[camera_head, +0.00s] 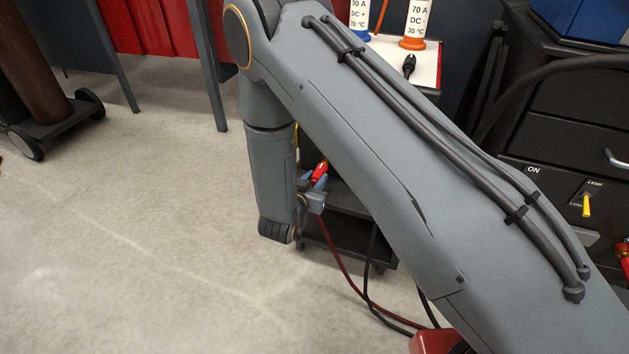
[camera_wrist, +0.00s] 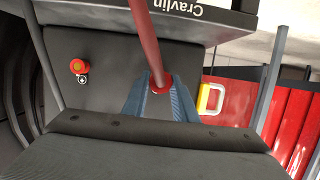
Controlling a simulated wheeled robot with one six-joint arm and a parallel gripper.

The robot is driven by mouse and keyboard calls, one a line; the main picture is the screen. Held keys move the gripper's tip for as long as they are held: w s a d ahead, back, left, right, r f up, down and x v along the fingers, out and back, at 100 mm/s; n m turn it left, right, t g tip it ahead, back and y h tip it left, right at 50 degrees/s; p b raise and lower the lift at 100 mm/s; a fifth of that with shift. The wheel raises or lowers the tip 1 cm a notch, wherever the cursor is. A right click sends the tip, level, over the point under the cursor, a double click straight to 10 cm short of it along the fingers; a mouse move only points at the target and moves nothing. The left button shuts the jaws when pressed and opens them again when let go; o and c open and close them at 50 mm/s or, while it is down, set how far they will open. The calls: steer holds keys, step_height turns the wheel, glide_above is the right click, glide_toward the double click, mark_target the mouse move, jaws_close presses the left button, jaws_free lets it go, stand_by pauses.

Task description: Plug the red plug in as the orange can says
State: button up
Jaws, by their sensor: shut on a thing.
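The orange can (camera_head: 414,28) stands on the white-topped cart (camera_head: 385,46), with a label reading "70 A DC- 30 °C"; the mark after DC is hard to read. My gripper (camera_head: 318,181) is shut on the red plug (camera_head: 320,171), held beside the cart. In the wrist view my blue fingers (camera_wrist: 159,105) close around the plug (camera_wrist: 160,83), its red cable (camera_wrist: 147,35) running up out of the picture. Behind it is a dark panel with an upside-down "Cravlin" label (camera_wrist: 174,8).
A blue can (camera_head: 360,18) and a black plug (camera_head: 409,66) are on the cart top. A black cabinet (camera_head: 575,100) with a yellow switch (camera_head: 586,205) is at right. Cables hang to the floor. Open floor (camera_head: 130,220) lies left.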

steer(key=shift+w+d, duration=0.15)
steer(key=shift+w, duration=0.35)
steer(key=o, duration=1.2)
steer(key=shift+s, duration=0.1)
steer(key=p+v, duration=0.1)
steer(key=v, duration=0.6)
steer(key=shift+s, duration=0.3)
steer(key=shift+w+r, duration=0.1)
steer(key=shift+r, duration=0.1)
